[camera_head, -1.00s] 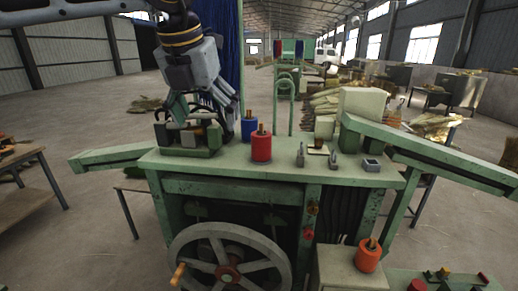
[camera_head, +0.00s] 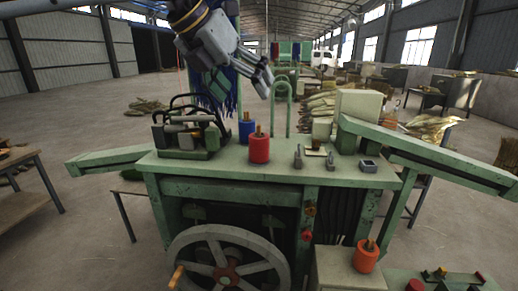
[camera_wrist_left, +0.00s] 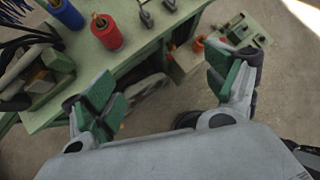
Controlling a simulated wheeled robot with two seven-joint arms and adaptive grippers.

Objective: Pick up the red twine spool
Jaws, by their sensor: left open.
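The red twine spool (camera_head: 259,151) stands upright on the green machine top (camera_head: 220,169), with an orange-brown core poking out above. It also shows in the left wrist view (camera_wrist_left: 106,33), at the upper left, beyond the fingers. My left gripper (camera_head: 264,85) is above and behind the red spool, tilted down to the right, clear of it. In the wrist view its two green-padded fingers (camera_wrist_left: 165,92) are wide apart with nothing between them. My right gripper does not show.
A blue spool (camera_head: 247,128) stands just behind the red one. A machine unit (camera_head: 188,135) sits to the left; small metal pieces (camera_head: 330,160) lie to the right. An orange-red spool (camera_head: 366,258) stands on a lower box. A green hoop (camera_head: 282,92) rises behind.

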